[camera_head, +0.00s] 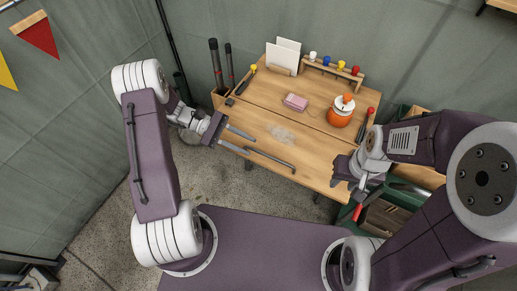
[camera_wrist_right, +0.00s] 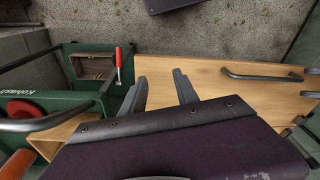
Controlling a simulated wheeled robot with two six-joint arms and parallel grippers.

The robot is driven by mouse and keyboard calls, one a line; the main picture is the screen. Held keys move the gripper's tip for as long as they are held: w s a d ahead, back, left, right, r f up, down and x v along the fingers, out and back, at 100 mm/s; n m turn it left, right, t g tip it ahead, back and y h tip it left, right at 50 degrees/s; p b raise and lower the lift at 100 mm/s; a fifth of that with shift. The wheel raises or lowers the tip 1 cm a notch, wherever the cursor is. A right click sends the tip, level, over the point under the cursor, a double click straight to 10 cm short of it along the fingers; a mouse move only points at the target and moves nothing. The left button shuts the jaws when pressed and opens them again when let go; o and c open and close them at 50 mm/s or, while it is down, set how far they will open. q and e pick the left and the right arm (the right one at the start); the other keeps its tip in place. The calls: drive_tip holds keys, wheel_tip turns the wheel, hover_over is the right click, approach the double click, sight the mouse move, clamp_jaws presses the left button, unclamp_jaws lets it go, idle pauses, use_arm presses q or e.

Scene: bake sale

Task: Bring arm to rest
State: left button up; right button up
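My left gripper (camera_head: 252,146) comes in from the left in the head view. Its two fingers are apart with nothing between them, near the table's left front edge. My right gripper (camera_head: 347,188) is at the table's right front corner, pointing down and partly hidden by its own wrist. In the right wrist view its two fingers (camera_wrist_right: 160,88) are apart, with bare wooden tabletop behind the gap. It holds nothing.
The wooden table (camera_head: 225,118) carries a pink block (camera_head: 295,102), an orange pot (camera_head: 340,112) and a rack of coloured knobs (camera_head: 333,70). A dark handle bar (camera_head: 272,159) runs along its front. A green cart (camera_wrist_right: 75,102) with a red-handled lever (camera_wrist_right: 118,58) stands beside my right gripper.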

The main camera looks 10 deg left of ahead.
use_arm(q)
drive_tip(key=shift+a+r, duration=0.2)
drive_tip(key=shift+a, duration=0.25)
